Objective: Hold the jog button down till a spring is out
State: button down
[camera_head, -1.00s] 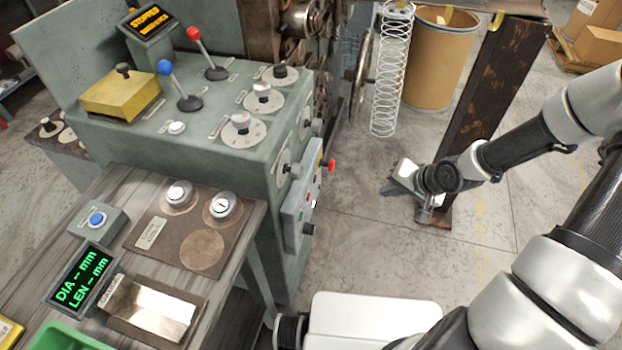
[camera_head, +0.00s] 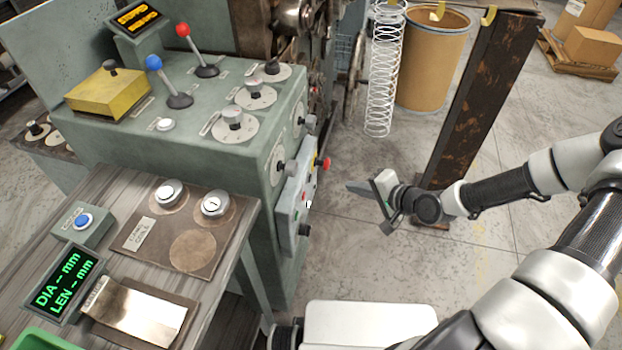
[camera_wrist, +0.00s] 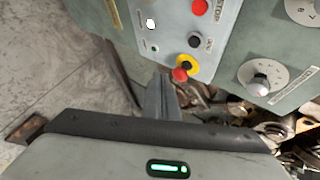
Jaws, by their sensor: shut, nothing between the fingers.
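The grey control panel (camera_head: 293,205) is on the side of the green machine, facing my arm. In the wrist view the panel (camera_wrist: 172,28) carries a red button (camera_wrist: 200,7) labelled STOP, a black button (camera_wrist: 194,40) with a small label that may read JOG, a green button (camera_wrist: 155,48) and a red mushroom button (camera_wrist: 180,74) on a yellow ring. My gripper (camera_head: 350,187) is shut and empty, right of the panel and apart from it, pointing left towards it. Its closed fingers (camera_wrist: 160,80) also show in the wrist view, below the panel's buttons. A pale coil spring (camera_head: 384,70) hangs behind.
A rusty post (camera_head: 482,110) stands behind my gripper, with a brown drum (camera_head: 432,60) beyond. The bench (camera_head: 110,195) at left holds a display (camera_head: 68,283) without readings. The machine's screen (camera_head: 138,17) shows orange text, apparently STOPPED. Open floor lies around my gripper.

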aim_at(310, 178)
jog(key=w+a+b, duration=0.1)
jog(key=a+b, duration=0.1)
jog(key=a, duration=0.6)
jog(key=shift+w+b, duration=0.3)
jog(key=shift+b, duration=0.05)
dwell(1.7)
jog(key=shift+w+a, duration=0.1)
jog(key=shift+a, duration=0.25)
jog(key=shift+a, duration=0.4)
dwell(4.4)
